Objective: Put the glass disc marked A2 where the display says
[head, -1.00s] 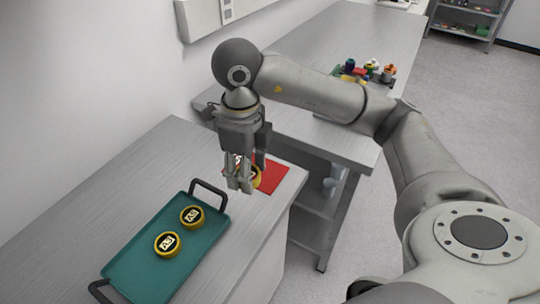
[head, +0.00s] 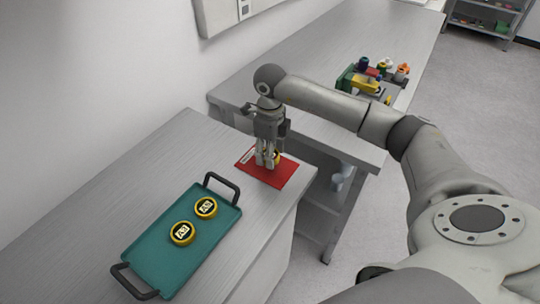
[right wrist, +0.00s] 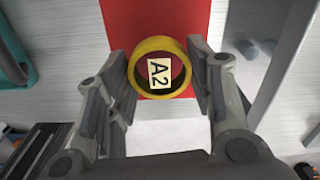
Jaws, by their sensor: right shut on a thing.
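My right gripper (head: 268,163) is shut on a glass disc in a yellow ring, which shows partly behind the fingers (head: 278,158). In the right wrist view the disc (right wrist: 160,70) faces up with a label reading A2, a finger on each side of its ring. It is over the red mat (head: 288,177), which also shows in that view (right wrist: 150,18). I cannot tell whether the disc touches the mat. Two more yellow-ringed discs (head: 205,207) (head: 182,233) lie on the teal tray (head: 160,262); their labels are too small to read surely. My left gripper is out of view.
The tray has a dark handle at each end and lies left of the mat on the grey bench (head: 105,205). A second bench (head: 330,50) behind holds several coloured items (head: 375,80). A wall-mounted panel (head: 225,12) is at upper left. Bench around the mat is clear.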

